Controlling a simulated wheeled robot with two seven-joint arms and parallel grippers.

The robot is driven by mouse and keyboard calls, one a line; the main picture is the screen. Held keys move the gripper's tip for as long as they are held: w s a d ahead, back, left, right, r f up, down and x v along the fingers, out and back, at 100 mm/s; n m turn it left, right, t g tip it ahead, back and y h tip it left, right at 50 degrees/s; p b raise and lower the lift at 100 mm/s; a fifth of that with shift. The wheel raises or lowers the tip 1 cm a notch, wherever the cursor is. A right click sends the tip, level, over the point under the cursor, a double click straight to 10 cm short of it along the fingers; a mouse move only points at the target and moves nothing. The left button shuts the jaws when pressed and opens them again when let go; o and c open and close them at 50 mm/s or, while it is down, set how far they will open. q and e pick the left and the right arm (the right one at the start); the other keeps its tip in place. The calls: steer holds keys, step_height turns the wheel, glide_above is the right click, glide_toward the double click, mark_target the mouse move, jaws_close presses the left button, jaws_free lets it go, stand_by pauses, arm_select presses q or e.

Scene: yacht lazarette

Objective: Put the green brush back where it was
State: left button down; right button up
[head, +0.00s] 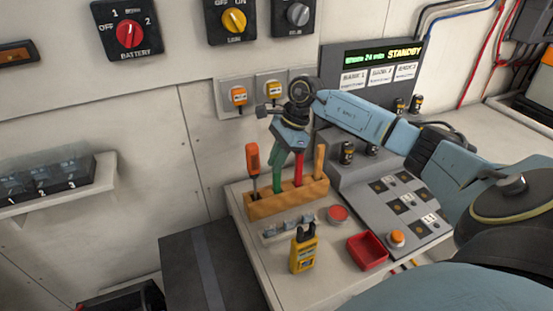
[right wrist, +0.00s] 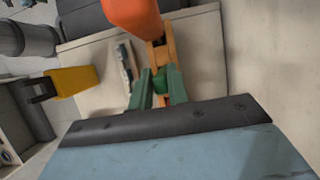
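The green brush (head: 277,177) stands upright at a wooden block (head: 262,207), in the place beside the orange-handled screwdriver (head: 253,160). Its lower end meets the block top; I cannot tell how deep it sits. My right gripper (head: 283,153) is above the block, pointing down around the brush's upper part. In the right wrist view the green brush (right wrist: 160,80) shows between the two fingers, which touch it on both sides. A red-handled tool (head: 298,167) and a wooden stick (head: 319,160) stand in the block to the right. My left gripper is not in view.
In front of the block are a clip strip (head: 288,228), a yellow tester (head: 303,250), a red tray (head: 367,251) and a red round button (head: 338,214). A grey switch panel (head: 405,205) stands to the right. The wall with switches is close behind.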

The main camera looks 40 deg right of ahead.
steer(key=o, duration=0.4)
steer(key=shift+c, duration=0.2)
steer(key=b+v, duration=0.1)
steer(key=v, duration=1.1)
